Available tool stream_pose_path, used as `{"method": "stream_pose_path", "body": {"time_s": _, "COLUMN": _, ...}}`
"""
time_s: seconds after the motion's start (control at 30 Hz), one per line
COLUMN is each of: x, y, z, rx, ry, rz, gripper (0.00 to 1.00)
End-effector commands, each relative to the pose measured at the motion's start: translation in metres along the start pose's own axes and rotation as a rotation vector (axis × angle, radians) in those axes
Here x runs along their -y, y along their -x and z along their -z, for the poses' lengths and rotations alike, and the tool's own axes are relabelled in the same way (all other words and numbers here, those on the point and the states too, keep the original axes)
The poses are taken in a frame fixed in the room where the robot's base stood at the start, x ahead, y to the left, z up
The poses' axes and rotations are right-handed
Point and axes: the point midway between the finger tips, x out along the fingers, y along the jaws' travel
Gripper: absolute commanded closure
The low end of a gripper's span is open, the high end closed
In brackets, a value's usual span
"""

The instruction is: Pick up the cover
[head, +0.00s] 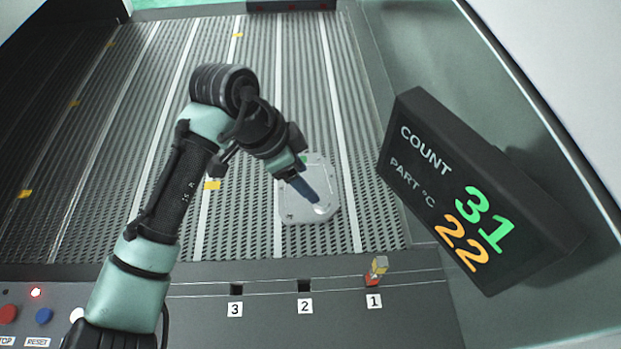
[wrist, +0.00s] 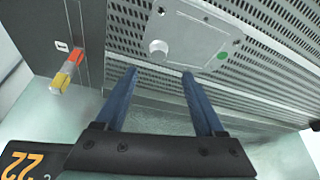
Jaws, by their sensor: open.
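The cover (head: 296,208) is a flat light-grey metal plate with rounded corners, lying on the ribbed conveyor belt. In the wrist view the cover (wrist: 187,45) shows a round raised knob, small holes and a green dot. My gripper (head: 316,200) is over the cover in the head view and hides part of it. In the wrist view my gripper (wrist: 158,72) has its two blue fingers apart, with nothing between them. The fingertips appear near the cover's edge by the knob; I cannot tell how high above it they are.
A display (head: 480,190) reading COUNT 31 and PART °C 22 stands at the right. A red, yellow and grey piece (head: 377,270) sits at slot 1 on the front rail (head: 265,290). Buttons (head: 44,315) are at the lower left. The belt (head: 240,130) around the cover is clear.

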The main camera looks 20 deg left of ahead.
Motion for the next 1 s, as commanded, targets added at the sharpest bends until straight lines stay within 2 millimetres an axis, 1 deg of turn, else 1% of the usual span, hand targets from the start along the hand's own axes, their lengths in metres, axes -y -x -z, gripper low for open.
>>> {"method": "stream_pose_path", "body": {"time_s": 0.13, "x": 0.0, "y": -0.021, "z": 0.001, "rx": 0.0, "ry": 0.002, "rz": -0.001, "gripper": 0.29}}
{"method": "stream_pose_path", "body": {"time_s": 0.2, "x": 0.0, "y": -0.028, "z": 0.001, "rx": 0.0, "ry": 0.001, "rz": 0.0, "gripper": 0.29}}
{"method": "stream_pose_path", "body": {"time_s": 0.37, "x": -0.001, "y": -0.037, "z": 0.0, "rx": 0.001, "ry": 0.0, "rz": 0.0, "gripper": 0.29}}
{"method": "stream_pose_path", "body": {"time_s": 0.47, "x": -0.004, "y": -0.049, "z": 0.0, "rx": 0.002, "ry": 0.002, "rz": -0.001, "gripper": 0.29}}
{"method": "stream_pose_path", "body": {"time_s": 0.6, "x": -0.004, "y": -0.072, "z": -0.001, "rx": 0.0, "ry": 0.001, "rz": -0.001, "gripper": 0.29}}
{"method": "stream_pose_path", "body": {"time_s": 0.7, "x": -0.004, "y": -0.081, "z": -0.001, "rx": 0.001, "ry": 0.0, "rz": 0.0, "gripper": 0.29}}
{"method": "stream_pose_path", "body": {"time_s": 0.8, "x": -0.004, "y": -0.084, "z": -0.002, "rx": 0.0, "ry": 0.0, "rz": 0.002, "gripper": 0.29}}
{"method": "stream_pose_path", "body": {"time_s": 0.97, "x": -0.004, "y": -0.084, "z": -0.002, "rx": 0.0, "ry": 0.0, "rz": 0.002, "gripper": 0.29}}
{"method": "stream_pose_path", "body": {"time_s": 1.0, "x": -0.004, "y": -0.084, "z": -0.002, "rx": 0.0, "ry": 0.0, "rz": 0.002, "gripper": 0.36}}
